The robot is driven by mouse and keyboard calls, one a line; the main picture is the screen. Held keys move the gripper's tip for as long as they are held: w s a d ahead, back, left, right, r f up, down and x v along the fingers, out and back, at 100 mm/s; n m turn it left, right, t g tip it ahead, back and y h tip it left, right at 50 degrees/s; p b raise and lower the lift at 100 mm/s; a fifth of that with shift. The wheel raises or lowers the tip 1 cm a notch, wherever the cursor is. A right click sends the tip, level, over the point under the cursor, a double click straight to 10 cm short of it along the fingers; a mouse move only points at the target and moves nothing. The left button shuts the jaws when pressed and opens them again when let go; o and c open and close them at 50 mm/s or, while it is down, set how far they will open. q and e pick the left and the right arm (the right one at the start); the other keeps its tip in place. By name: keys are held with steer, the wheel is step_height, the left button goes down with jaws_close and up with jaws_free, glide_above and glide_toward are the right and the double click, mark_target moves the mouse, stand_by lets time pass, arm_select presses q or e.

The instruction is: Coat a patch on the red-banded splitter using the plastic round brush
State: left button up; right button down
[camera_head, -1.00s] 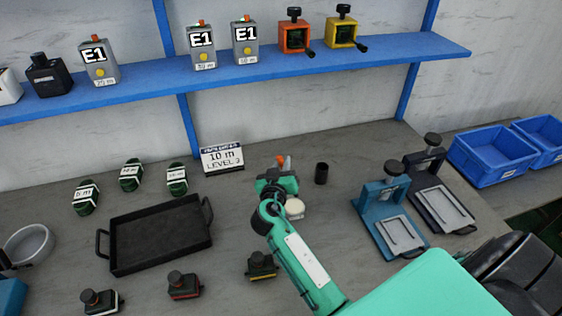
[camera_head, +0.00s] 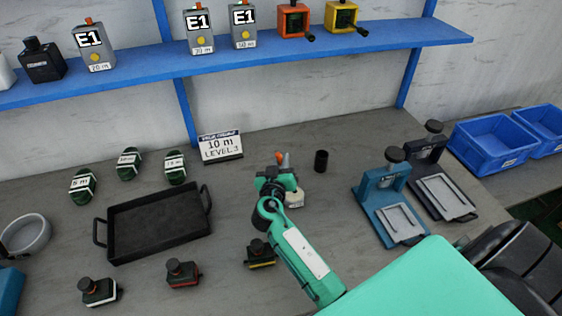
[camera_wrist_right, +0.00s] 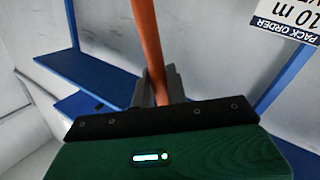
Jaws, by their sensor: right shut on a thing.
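The red-banded splitter (camera_head: 182,274) is a small black block with a dark knob, upright on the table at the front, in the head view. My right gripper (camera_head: 280,172) is left of a black cylinder, beyond the yellow-banded splitter (camera_head: 260,254). It is shut on the orange handle of the brush (camera_head: 280,157). In the right wrist view the handle (camera_wrist_right: 150,45) runs up from between the grey fingers (camera_wrist_right: 160,88). The brush's bristle end is hidden. A cream round pot (camera_head: 294,198) stands beside the gripper, partly covered by it. My left gripper is out of view.
A white-banded splitter (camera_head: 98,291) stands left of the red-banded one. A black tray (camera_head: 158,222) lies behind them. A black cylinder (camera_head: 321,160), an order sign (camera_head: 221,147) and two clamp stands (camera_head: 378,200) stand farther back or right. A blue shelf (camera_head: 270,57) spans the back.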

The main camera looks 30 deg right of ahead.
stand_by(0.3)
steer(key=shift+f+b, duration=0.6)
steer(key=shift+b, duration=0.15)
stand_by(0.8)
steer(key=shift+f+b, duration=0.15)
steer(key=shift+b, duration=0.35)
stand_by(1.5)
steer(key=shift+r+p, duration=1.8)
steer(key=shift+r, duration=1.85)
